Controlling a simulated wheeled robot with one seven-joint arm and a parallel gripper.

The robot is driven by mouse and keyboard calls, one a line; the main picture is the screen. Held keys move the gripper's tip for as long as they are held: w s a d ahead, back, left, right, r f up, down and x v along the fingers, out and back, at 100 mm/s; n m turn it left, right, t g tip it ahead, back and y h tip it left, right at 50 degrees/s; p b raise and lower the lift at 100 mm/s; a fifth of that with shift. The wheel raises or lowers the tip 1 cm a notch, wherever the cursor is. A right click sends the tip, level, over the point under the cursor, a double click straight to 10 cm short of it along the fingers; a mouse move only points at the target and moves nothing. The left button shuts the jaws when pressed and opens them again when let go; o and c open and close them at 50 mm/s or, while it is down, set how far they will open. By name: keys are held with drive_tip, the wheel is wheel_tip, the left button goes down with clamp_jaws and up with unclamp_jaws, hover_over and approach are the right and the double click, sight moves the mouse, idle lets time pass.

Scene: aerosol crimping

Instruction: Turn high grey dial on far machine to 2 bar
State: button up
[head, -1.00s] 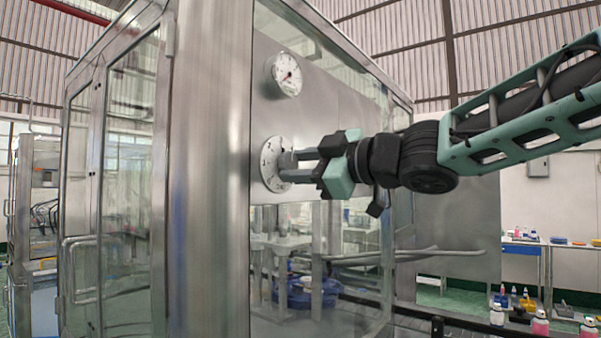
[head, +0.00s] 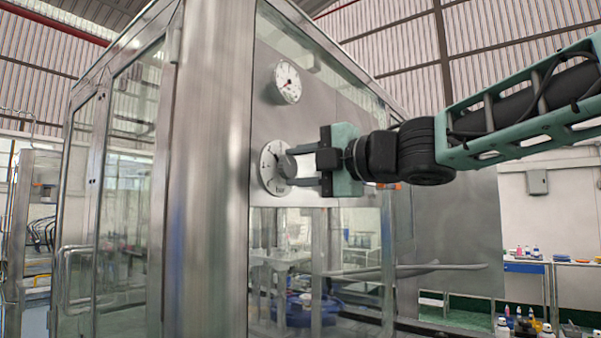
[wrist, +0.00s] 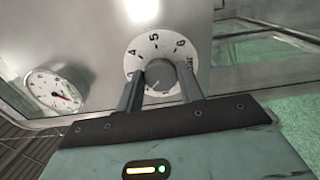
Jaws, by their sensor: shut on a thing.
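The grey dial is a round knob (head: 286,166) on a white numbered plate (head: 267,169), set on the machine's steel panel below a round gauge (head: 288,82). In the wrist view the knob (wrist: 161,77) sits between the two fingers, with 4, 5, 6 and BAR readable around the plate's rim. The plate's lower part is hidden by the fingers, and I cannot tell which number the knob points to. My gripper (head: 290,167) is shut on the knob, one finger on each side. The gauge (wrist: 53,92) shows at left in the wrist view; its reading is too small to tell.
The machine's thick steel corner post (head: 208,170) stands left of the dial. Grey bars (head: 410,270) stick out below my arm. A side table with bottles (head: 525,258) stands far right. The space right of the panel, around my arm, is open.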

drive_tip(key=shift+n, duration=0.5)
drive_tip(key=o, duration=1)
drive_tip(key=b+v, duration=0.2)
drive_tip(key=v, duration=1)
drive_tip(key=shift+f, duration=0.1)
